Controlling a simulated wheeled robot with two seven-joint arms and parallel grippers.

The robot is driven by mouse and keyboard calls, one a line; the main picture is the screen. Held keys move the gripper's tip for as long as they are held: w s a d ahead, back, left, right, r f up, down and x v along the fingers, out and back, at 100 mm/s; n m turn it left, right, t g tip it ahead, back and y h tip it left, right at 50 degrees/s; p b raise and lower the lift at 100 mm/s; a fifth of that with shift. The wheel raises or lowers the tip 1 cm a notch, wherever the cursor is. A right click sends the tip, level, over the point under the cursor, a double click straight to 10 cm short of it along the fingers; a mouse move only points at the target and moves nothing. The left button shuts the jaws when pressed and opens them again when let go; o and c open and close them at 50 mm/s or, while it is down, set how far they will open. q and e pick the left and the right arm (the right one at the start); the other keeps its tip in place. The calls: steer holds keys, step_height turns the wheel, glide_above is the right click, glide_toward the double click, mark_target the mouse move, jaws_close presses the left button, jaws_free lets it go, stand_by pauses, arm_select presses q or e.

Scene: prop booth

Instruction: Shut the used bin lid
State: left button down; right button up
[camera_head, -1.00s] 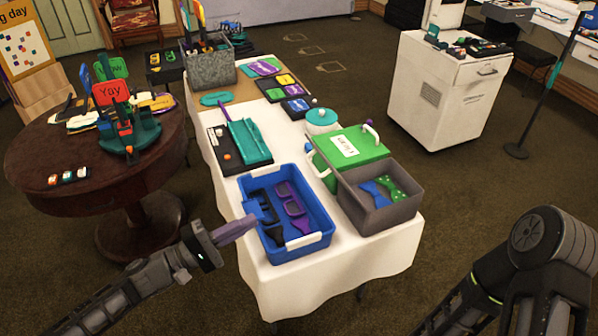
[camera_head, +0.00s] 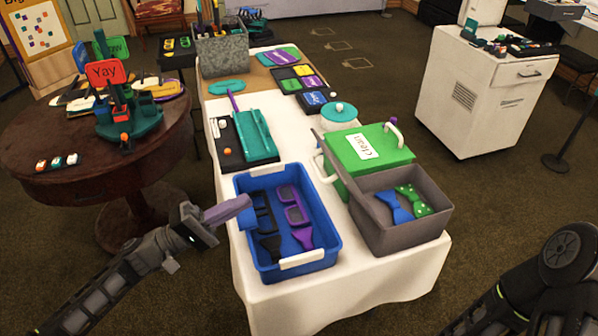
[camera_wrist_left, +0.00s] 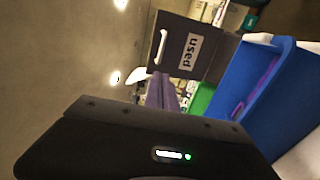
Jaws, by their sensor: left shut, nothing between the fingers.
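The used bin is the grey bin (camera_head: 400,238) at the right front of the table, holding a blue and a green bow tie. Its grey lid (camera_head: 345,185) stands open on the bin's left side, seen nearly edge-on. In the left wrist view the lid (camera_wrist_left: 207,68) shows a white "used" label and a white handle. My left gripper (camera_head: 245,203), with purple fingers, is shut and empty by the left edge of the blue tray, apart from the lid. Its fingers (camera_wrist_left: 162,92) also show in the wrist view. My right arm shows at lower right; its gripper is out of frame.
The blue tray (camera_head: 330,255) with glasses and dark items lies between my left gripper and the grey bin. A green bin (camera_head: 390,158) marked "clean" stands behind. A white lidded pot (camera_head: 340,117) and a teal object (camera_head: 253,135) are farther back.

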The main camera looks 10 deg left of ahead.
arm_select(q)
steer(key=p+x, duration=0.3)
steer(key=x, duration=1.1)
steer(key=shift+r, duration=0.15)
